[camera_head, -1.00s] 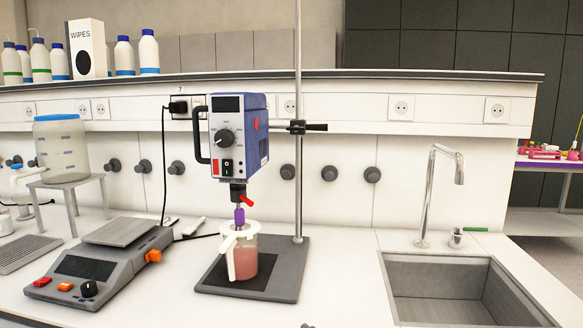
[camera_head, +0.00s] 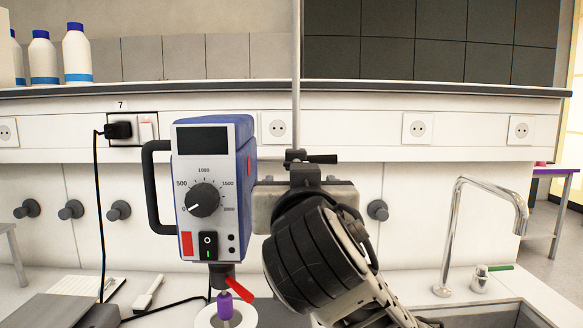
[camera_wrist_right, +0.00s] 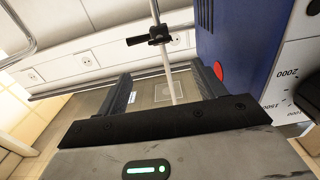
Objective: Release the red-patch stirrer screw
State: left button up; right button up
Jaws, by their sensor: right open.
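The blue and white stirrer (camera_head: 205,190) hangs on a vertical metal rod (camera_head: 297,75). Its red side patch (camera_wrist_right: 218,72) shows in the right wrist view and partly in the head view. The black clamp screw (camera_head: 321,159) sticks out to the right of the rod, just above my right gripper (camera_head: 305,190). My left gripper is out of view.
The stirrer's body stands close beside the right gripper. Below it are a purple chuck (camera_head: 224,305), a red lever (camera_head: 240,288) and a white vessel lid (camera_head: 238,318). A tap (camera_head: 461,225) stands to the right. A black cable (camera_head: 98,220) hangs at left.

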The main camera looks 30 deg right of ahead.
pick_arm(q)
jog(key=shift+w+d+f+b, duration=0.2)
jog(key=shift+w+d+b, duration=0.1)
jog(key=shift+b, duration=0.55)
pick_arm(e)
jog(key=x, duration=1.4)
jog(key=shift+w+f, duration=0.1)
jog(key=c, duration=1)
